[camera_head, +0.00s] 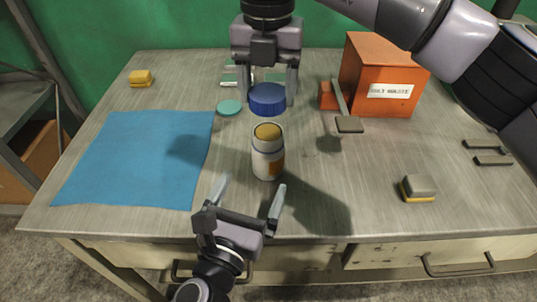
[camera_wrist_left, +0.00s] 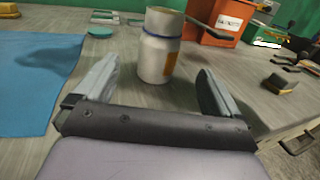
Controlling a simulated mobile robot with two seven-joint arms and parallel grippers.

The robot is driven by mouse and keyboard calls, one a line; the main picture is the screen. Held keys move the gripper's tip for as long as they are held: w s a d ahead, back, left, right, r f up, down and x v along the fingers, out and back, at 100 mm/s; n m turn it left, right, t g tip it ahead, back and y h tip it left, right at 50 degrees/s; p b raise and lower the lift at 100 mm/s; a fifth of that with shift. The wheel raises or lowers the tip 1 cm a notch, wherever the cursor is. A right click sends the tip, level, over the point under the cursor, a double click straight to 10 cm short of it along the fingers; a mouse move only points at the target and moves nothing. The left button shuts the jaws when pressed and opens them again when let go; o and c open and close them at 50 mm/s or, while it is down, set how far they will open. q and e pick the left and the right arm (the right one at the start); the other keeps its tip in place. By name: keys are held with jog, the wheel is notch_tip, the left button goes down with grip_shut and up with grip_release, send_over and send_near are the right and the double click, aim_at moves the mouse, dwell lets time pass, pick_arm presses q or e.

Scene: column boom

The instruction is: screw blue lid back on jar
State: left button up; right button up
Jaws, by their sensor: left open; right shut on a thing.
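The jar (camera_head: 268,160) is white with an orange label and stands upright and open on the metal table; its top shows a tan filling. The blue lid (camera_head: 267,99) is between the fingers of my right gripper (camera_head: 268,88), which is shut on it behind the jar, apart from it. My left gripper (camera_head: 250,194) is open and empty at the table's front edge, its fingers pointing toward the jar. In the left wrist view the jar (camera_wrist_left: 158,57) stands ahead, between and beyond the open fingers (camera_wrist_left: 160,85).
A teal disc (camera_head: 229,107) lies left of the blue lid. A blue cloth (camera_head: 137,158) covers the left side. An orange box (camera_head: 382,76) with a grey-handled tool (camera_head: 348,124) beside it stands back right. A yellow sponge (camera_head: 140,78) and a grey-yellow block (camera_head: 418,188) lie farther out.

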aim_at(271, 145)
pick_arm(q)
jog(key=x, duration=1.2)
jog(key=c, duration=1.5)
pick_arm(e)
jog(key=shift+f, duration=2.55)
jog(key=shift+f, duration=0.9)
jog(key=shift+f, duration=0.5)
